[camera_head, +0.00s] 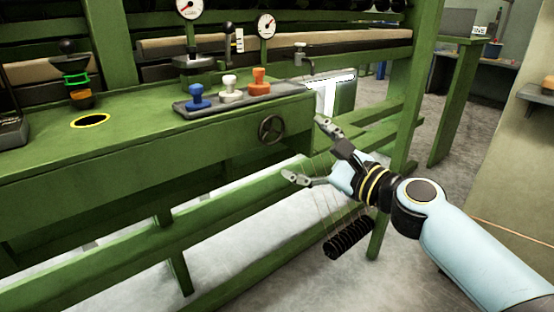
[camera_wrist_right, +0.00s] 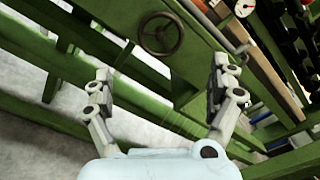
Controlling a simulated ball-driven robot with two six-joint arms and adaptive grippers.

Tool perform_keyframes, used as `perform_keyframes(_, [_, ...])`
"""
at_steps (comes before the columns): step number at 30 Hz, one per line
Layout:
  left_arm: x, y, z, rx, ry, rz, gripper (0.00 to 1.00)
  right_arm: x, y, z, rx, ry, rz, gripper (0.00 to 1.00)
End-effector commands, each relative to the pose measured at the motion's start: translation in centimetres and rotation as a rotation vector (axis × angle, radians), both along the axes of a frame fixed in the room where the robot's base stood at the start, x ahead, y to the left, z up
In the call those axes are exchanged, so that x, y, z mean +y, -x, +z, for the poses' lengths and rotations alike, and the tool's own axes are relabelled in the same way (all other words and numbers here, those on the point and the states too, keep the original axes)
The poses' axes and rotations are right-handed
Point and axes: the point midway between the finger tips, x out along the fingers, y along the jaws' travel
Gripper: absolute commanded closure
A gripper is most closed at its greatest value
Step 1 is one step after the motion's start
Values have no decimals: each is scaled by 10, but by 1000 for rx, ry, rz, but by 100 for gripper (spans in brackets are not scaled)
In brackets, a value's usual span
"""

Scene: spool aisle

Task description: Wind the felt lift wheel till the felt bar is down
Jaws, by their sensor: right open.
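A dark spoked handwheel (camera_head: 271,129) is mounted on the front face of the green frame, below the right end of the bench; I take it to be the felt lift wheel. It also shows in the right wrist view (camera_wrist_right: 161,34), beyond my fingertips. My right gripper (camera_head: 305,148) is open and empty, a little to the right of the wheel and apart from it. In the right wrist view its two fingers (camera_wrist_right: 165,78) are spread wide. A long beige padded bar (camera_head: 205,42) runs behind the bench; I cannot tell if it is the felt bar. My left gripper is not in view.
A grey tray (camera_head: 290,98) holds blue, white and orange knobs above the wheel. A crank handle (camera_head: 302,53) and two dials (camera_head: 190,8) stand behind it. A green rail (camera_head: 100,262) and post (camera_head: 408,100) border my arm. A black coil (camera_head: 348,236) hangs below my gripper.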

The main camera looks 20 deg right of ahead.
Motion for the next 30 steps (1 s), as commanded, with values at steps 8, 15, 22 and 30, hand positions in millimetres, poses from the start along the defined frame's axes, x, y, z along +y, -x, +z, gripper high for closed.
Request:
perform_keyframes(8, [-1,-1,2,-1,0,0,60,13,-38,2,-4,-1,-2,9])
perform_keyframes(15, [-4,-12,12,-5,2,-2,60,29,-81,0,-1,2,-1,9])
perform_keyframes(22, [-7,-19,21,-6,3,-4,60,36,-100,0,0,3,-1,9])
perform_keyframes(30, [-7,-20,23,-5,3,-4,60,37,-101,1,0,3,-1,9])
